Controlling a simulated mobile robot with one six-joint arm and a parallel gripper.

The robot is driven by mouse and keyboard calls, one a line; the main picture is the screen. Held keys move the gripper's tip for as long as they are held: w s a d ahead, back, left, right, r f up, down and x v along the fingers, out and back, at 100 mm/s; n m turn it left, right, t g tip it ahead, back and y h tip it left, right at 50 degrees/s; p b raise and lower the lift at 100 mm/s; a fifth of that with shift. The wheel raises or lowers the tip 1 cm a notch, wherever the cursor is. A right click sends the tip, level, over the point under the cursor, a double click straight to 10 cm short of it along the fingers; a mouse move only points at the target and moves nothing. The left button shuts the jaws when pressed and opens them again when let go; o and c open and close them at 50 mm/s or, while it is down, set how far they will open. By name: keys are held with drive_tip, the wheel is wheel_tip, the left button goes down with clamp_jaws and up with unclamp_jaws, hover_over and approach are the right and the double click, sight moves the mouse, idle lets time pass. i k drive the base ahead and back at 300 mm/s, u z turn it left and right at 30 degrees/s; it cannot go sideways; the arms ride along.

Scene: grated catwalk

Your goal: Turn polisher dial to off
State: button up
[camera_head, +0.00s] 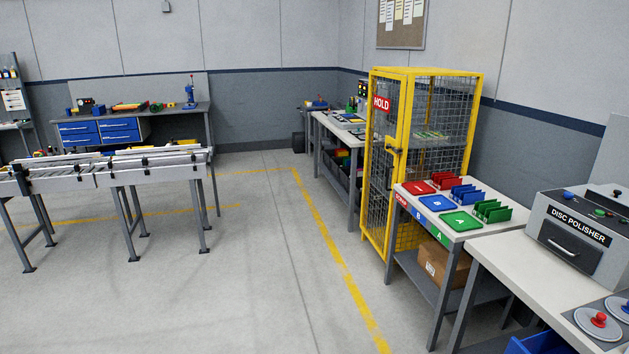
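The disc polisher (584,262), a grey box with a black "DISC POLISHER" label and a front handle, stands on a white-topped bench at the right edge. A blue knob or button (568,194) and a green one (600,212) are on its sloped top panel. A small dark part shows near the picture's right edge. I cannot tell which of these is the dial or where it points. The polisher's right side is cut off by the frame. My gripper is not in view.
Grey discs with a red knob (600,320) and a blue knob lie on the bench before the polisher. A blue bin (540,344) sits low in front. A sorting table with coloured trays (461,221) and a yellow cage (404,150) stand left of it. The floor (255,270) is clear.

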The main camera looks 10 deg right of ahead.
sight(567, 195)
drive_tip(key=z, duration=0.05)
drive_tip(key=i, duration=0.75)
drive_tip(key=z, duration=0.4)
drive_tip(key=i, duration=0.8)
drive_tip(key=z, duration=0.8)
drive_tip(key=i, duration=1)
drive_tip(key=z, duration=0.4)
